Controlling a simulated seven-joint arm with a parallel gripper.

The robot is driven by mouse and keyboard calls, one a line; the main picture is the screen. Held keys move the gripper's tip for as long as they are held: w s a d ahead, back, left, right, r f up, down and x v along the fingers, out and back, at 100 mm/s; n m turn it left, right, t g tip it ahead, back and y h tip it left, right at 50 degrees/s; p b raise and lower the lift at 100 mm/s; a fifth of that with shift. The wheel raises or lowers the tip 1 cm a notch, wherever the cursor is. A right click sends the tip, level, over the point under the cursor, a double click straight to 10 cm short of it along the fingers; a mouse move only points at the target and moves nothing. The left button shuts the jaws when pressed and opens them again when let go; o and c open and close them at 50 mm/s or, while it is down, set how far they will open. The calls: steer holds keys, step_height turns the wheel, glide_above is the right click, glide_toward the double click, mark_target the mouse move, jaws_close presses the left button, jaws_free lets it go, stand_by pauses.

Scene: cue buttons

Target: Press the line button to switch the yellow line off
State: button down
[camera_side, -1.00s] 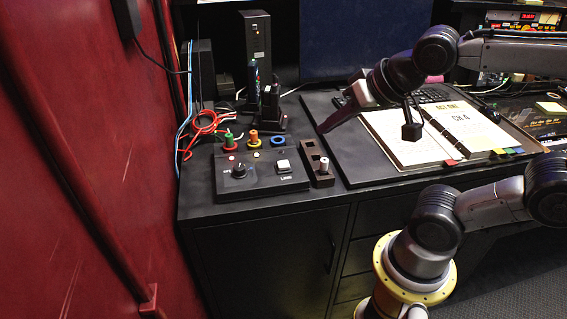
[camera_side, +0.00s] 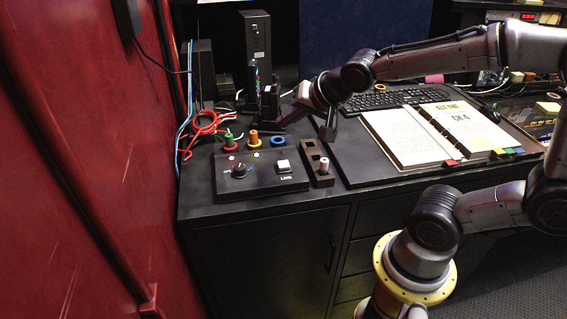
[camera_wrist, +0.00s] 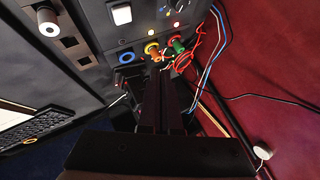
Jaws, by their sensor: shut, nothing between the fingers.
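The line button (camera_side: 283,165) is a white square key on the right of a black control box (camera_side: 262,184), above the label "LINE". The button also shows at the top of the wrist view (camera_wrist: 122,14). A small yellowish lamp (camera_side: 257,155) glows on the box near the yellow-ringed plug (camera_side: 253,139); it is lit in the wrist view too (camera_wrist: 163,8). My gripper (camera_side: 281,121) is shut and empty, above and behind the box, apart from the button. In the wrist view its dark fingers (camera_wrist: 163,72) point toward the plugs.
A narrow block with a white-topped peg (camera_side: 324,165) stands right. Red cables (camera_side: 205,126) lie left. An open binder (camera_side: 405,140) lies right.

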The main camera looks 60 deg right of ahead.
mark_target(287, 166)
steer(key=shift+f, duration=0.1)
steer(key=shift+f, duration=4.3)
steer(key=shift+f, duration=0.1)
steer(key=shift+f, duration=0.35)
steer(key=shift+f, duration=0.55)
steer(key=shift+r, duration=0.95)
steer(key=shift+r, duration=2.5)
